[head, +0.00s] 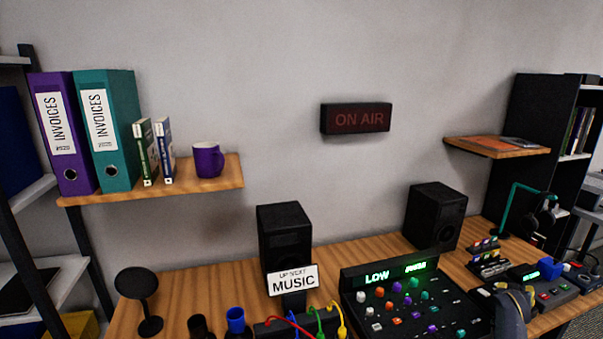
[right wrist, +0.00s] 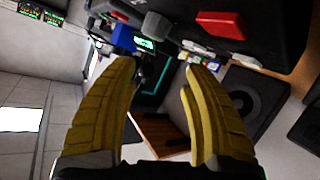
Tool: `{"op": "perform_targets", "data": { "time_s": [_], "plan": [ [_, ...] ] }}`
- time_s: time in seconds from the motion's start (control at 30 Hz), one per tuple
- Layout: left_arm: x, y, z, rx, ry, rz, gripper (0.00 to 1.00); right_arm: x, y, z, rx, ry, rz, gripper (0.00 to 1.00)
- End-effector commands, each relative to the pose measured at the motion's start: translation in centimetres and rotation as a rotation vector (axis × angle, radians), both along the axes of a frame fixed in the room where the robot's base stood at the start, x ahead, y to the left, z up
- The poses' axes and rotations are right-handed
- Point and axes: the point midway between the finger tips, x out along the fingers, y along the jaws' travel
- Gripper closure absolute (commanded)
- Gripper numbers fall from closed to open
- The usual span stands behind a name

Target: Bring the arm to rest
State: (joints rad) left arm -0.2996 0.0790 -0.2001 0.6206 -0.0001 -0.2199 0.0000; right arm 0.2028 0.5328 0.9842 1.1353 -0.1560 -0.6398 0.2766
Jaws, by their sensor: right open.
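My right gripper (right wrist: 160,68) shows large in the right wrist view, its yellow fingers spread apart with nothing between them. In the head view, part of my right arm (head: 511,313) shows at the lower right, in front of the mixer's right side; its fingers are hard to make out there. A red cable (head: 288,319), a green cable (head: 319,317) and a yellow cable (head: 340,317) rise from a dark box at the bottom edge of the head view. My left gripper is not in view.
The wooden desk (head: 190,290) holds a mixer (head: 415,305), two speakers (head: 285,235) (head: 436,215), a MUSIC sign (head: 293,281) and a headphone stand (head: 515,205). A blue-topped object (head: 235,318) stands near the front. A control box with a red button (right wrist: 225,25) lies near my right fingers.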

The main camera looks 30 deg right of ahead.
Motion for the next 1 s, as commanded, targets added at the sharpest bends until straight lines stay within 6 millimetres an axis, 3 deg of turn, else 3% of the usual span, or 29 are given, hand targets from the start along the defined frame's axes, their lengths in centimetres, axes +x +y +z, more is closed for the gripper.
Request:
{"op": "perform_targets", "data": {
  "time_s": [0.03, 0.2, 0.37, 0.47, 0.53, 0.77, 1.0],
  "plan": [
    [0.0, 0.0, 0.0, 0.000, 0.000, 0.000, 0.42, -2.8, -0.8, -0.7, -0.059, 0.102, 0.021, 0.52],
    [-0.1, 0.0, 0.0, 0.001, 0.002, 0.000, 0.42, -9.3, -2.7, -1.1, -0.239, 0.412, 0.110, 0.52],
    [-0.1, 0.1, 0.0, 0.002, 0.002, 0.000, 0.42, -13.7, -3.6, -1.3, -0.365, 0.652, 0.192, 0.52],
    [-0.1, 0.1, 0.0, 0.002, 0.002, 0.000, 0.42, -15.6, -3.4, -2.5, -0.419, 0.787, 0.260, 0.52],
    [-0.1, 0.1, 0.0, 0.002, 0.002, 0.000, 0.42, -16.1, -2.2, -5.0, -0.428, 0.858, 0.326, 0.52],
    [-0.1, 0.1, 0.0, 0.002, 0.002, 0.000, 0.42, -14.8, 2.3, -12.5, -0.359, 0.885, 0.445, 0.52],
    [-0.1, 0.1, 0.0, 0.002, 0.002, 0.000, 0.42, -13.4, 9.8, -22.3, -0.225, 0.868, 0.573, 0.52]
  ]
}}
